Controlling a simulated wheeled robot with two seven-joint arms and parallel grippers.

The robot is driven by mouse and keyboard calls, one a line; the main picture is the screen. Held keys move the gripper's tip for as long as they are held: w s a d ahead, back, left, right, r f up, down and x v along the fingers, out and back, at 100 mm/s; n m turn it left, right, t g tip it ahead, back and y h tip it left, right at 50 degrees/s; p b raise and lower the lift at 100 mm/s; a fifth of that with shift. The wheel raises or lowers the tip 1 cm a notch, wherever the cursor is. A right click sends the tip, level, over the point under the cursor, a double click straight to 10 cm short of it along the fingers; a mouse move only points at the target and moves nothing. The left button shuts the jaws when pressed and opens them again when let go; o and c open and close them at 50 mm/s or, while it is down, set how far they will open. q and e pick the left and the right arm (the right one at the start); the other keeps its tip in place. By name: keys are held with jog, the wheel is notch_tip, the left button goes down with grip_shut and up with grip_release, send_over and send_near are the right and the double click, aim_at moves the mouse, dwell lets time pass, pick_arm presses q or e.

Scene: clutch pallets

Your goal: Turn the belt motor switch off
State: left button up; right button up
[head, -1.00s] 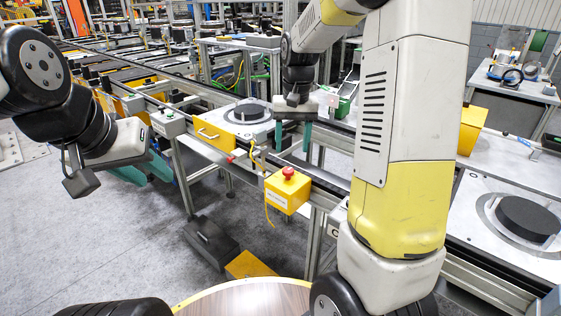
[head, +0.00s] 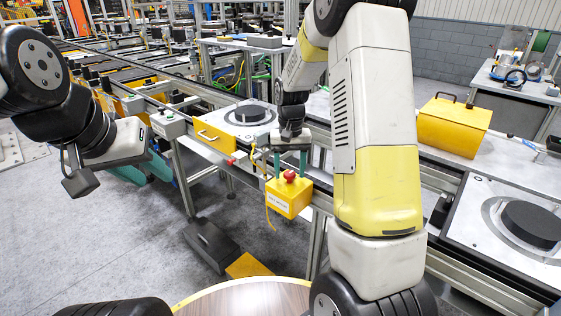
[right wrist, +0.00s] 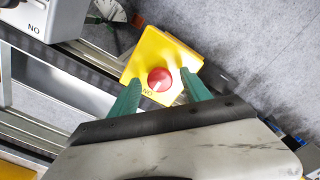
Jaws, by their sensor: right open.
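A yellow switch box (head: 289,198) with a red knob (head: 290,176) hangs at the belt's front rail. In the right wrist view the box (right wrist: 150,57) carries lettering beside the red knob (right wrist: 159,79). No label there names the belt motor. My right gripper (head: 290,165) is open above the box, pointing down. In the right wrist view its green fingers (right wrist: 162,91) stand apart on either side of the knob; contact cannot be told.
A grey box (right wrist: 38,17) with similar lettering is at the wrist view's upper left.

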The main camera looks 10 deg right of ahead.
grip_shut()
jog(key=shift+n, duration=0.3)
jog(key=n, duration=0.8)
jog(key=shift+n, duration=0.4)
jog(key=n, duration=0.4)
jog(key=shift+n, duration=2.2)
